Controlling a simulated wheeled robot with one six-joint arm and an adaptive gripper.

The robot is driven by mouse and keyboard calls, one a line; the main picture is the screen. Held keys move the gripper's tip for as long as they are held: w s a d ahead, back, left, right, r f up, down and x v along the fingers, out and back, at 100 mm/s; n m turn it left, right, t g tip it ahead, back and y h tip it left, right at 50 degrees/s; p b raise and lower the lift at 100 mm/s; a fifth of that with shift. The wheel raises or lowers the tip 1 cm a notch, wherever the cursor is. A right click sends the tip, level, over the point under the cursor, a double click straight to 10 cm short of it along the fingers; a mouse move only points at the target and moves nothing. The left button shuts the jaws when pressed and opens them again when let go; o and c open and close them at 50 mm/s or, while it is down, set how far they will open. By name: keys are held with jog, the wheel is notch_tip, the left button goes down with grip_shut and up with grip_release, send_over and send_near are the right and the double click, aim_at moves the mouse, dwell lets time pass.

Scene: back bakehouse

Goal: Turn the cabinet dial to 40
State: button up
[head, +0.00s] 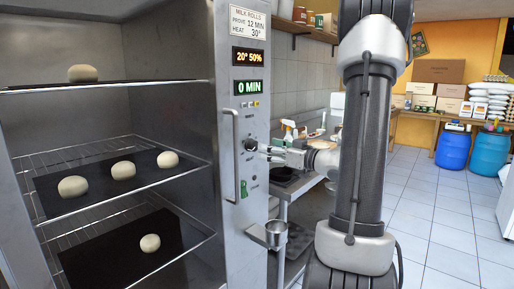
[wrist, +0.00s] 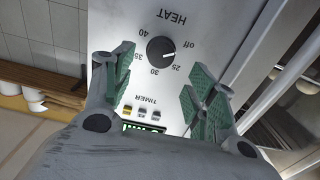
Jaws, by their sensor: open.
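The heat dial (wrist: 160,50) is a round black knob on the cabinet's pale front panel, under the word HEAT, ringed by off, 25, 30, 35 and 40. The view is upside down. In the head view my gripper (head: 270,152) points left at the dial (head: 250,144), close to the panel. The cabinet display (head: 248,57) reads 20° 50%, and the card (head: 248,22) says heat 30°.
Timer buttons (wrist: 142,111) sit near the dial. A long vertical handle (head: 236,155) runs left of it. The open cabinet holds racks with dough balls (head: 123,170). A metal cup (head: 276,233) hangs below.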

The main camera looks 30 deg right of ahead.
aim_at(255, 145)
jog(key=x, duration=0.6)
jog(key=shift+d, duration=0.1)
jog(key=c, duration=1)
